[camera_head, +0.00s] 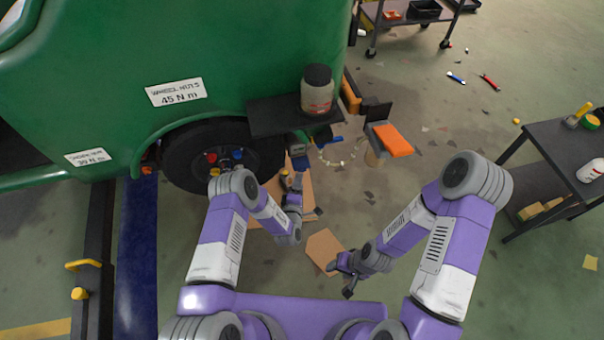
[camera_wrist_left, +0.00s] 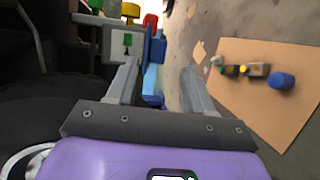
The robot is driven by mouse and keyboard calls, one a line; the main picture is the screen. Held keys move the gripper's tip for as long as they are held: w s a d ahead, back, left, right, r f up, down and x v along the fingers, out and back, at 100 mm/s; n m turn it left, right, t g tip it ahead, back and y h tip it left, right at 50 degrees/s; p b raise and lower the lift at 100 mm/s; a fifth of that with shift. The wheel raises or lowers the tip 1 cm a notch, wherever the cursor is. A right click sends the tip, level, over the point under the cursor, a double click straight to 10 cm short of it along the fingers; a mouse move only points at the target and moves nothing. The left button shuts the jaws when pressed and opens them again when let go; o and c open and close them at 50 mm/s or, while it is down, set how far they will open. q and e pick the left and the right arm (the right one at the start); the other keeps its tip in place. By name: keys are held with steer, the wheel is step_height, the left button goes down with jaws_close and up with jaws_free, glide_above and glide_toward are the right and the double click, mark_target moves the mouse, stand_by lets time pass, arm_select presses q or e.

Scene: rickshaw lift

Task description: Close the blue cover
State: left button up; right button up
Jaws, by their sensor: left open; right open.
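A blue cover (camera_wrist_left: 156,52) shows in the left wrist view at the side of a grey box (camera_wrist_left: 117,42) with a green mark. In the head view a blue part (camera_head: 300,163) shows below the dark shelf, just above my left gripper (camera_head: 291,180). My left gripper is open, and in the left wrist view its fingers (camera_wrist_left: 160,72) stand on either side of the blue part. I cannot tell whether they touch it. My right gripper (camera_head: 343,277) is open and empty over the floor, low and to the right.
The green rickshaw (camera_head: 230,60) fills the upper left, with a wheel (camera_head: 185,150) beside the box. A jar (camera_head: 317,88) stands on a dark shelf (camera_head: 270,118). A cardboard sheet (camera_wrist_left: 270,110) with small items lies below. A dark cart (camera_head: 565,140) stands at the right.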

mark_target(302, 168)
arm_select(q)
steer(key=shift+w+d, duration=0.1)
steer(key=shift+w, duration=0.35)
steer(key=w+b, duration=0.1)
steer(key=w, duration=0.3)
steer(key=w+b, duration=0.1)
steer(key=w, duration=0.1)
steer(key=shift+w+d+f+b, duration=0.25)
steer(key=shift+w+f+b, duration=0.1)
steer(key=shift+c, duration=0.3)
